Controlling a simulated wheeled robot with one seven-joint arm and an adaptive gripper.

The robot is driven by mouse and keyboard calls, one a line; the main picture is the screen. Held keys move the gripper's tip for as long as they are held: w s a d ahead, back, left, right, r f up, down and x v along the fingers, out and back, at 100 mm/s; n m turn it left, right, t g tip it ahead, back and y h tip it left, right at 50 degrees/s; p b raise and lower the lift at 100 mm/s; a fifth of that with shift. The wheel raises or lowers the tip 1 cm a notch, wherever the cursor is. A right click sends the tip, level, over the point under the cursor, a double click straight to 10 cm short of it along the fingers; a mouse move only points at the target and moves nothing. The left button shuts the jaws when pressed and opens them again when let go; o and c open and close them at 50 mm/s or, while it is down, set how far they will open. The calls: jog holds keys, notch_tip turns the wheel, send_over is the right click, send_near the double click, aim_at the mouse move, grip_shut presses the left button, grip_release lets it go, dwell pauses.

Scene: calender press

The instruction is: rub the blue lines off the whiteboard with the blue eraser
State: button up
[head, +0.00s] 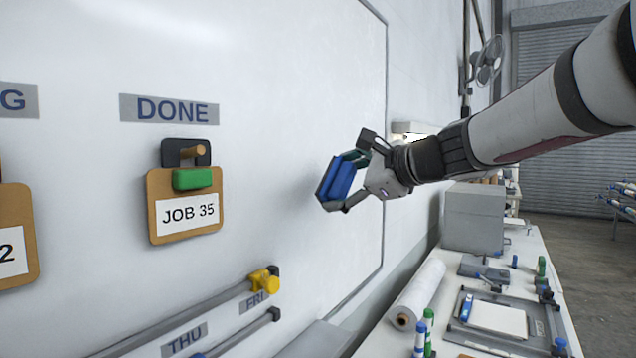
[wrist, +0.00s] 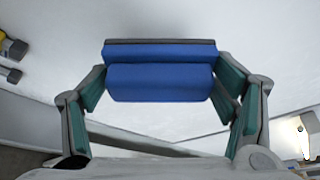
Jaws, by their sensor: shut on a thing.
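My gripper (head: 352,178) is shut on the blue eraser (head: 339,179), which has a dark backing on the side toward the board. In the wrist view the eraser (wrist: 160,78) sits between the two green-padded fingers. The whiteboard (head: 290,100) fills the left and middle of the head view. The eraser is close to the board near its right edge; I cannot tell whether it touches. No blue drawn lines show on the visible part of the board, apart from the printed blue lettering on the labels.
A JOB 35 tag (head: 186,205) hangs under the DONE label (head: 170,109). Rails with a yellow clip (head: 263,280) stick out lower down, by the THU and FRI labels. A bench (head: 530,260) at the right holds a paper roll (head: 417,293), bottles and a grey box (head: 473,218).

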jog(key=shift+s+d, duration=0.45)
jog(key=shift+d, duration=0.05)
jog(key=shift+d, duration=0.1)
jog(key=shift+s+d, duration=0.9)
jog(key=shift+d, duration=0.2)
jog(key=shift+f, duration=0.1)
